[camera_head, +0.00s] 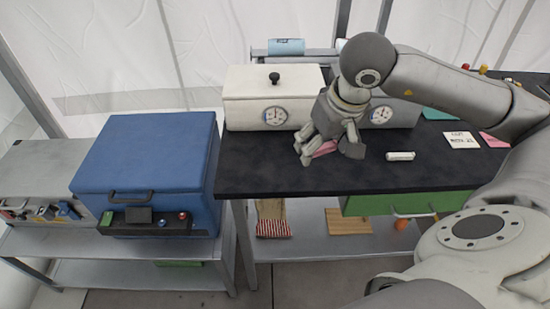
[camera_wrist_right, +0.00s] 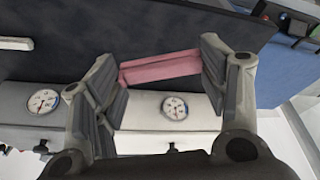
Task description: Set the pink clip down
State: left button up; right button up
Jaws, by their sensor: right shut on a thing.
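The pink clip (camera_head: 325,148) is between the fingers of my right gripper (camera_head: 328,150), over the dark tabletop near the white box. In the right wrist view the clip (camera_wrist_right: 160,67) is a long pink bar spanning the two fingers of my right gripper (camera_wrist_right: 160,85), which are shut on its ends. In the head view the fingers hide part of it. I cannot tell whether the clip touches the tabletop. My left gripper is not in view.
The white box (camera_head: 250,92) with a dial and a grey box (camera_head: 402,112) stand behind the gripper. A small white bar (camera_head: 400,156) lies to its right, beside a paper note (camera_head: 461,140). The front of the black table (camera_head: 290,182) is clear. A blue case (camera_head: 150,160) stands left.

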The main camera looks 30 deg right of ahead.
jog(key=shift+s+d+r, duration=0.1)
jog(key=shift+d, duration=0.1)
jog(key=shift+w, duration=0.3)
jog(key=w+a+f+p, duration=0.2)
jog(key=w+f+p, duration=0.1)
jog(key=w, duration=0.5)
jog(key=p, duration=0.2)
send_over(276, 158)
jog(key=s, duration=0.2)
notch_tip(276, 158, down, 6)
jog(key=shift+w+r, duration=0.15)
jog(key=shift+r, duration=0.05)
jog(key=shift+w+f, duration=0.35)
jog(key=shift+f, duration=0.15)
jog(key=shift+a+f+p, duration=0.1)
jog(key=shift+f+p, duration=0.2)
jog(key=shift+f, duration=0.1)
jog(key=shift+s+p+x, duration=0.25)
jog(key=shift+p+x, duration=0.25)
jog(key=shift+x, duration=0.7)
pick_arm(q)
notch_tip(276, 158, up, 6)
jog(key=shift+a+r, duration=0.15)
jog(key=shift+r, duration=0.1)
pick_arm(e)
jog(key=shift+f, duration=0.1)
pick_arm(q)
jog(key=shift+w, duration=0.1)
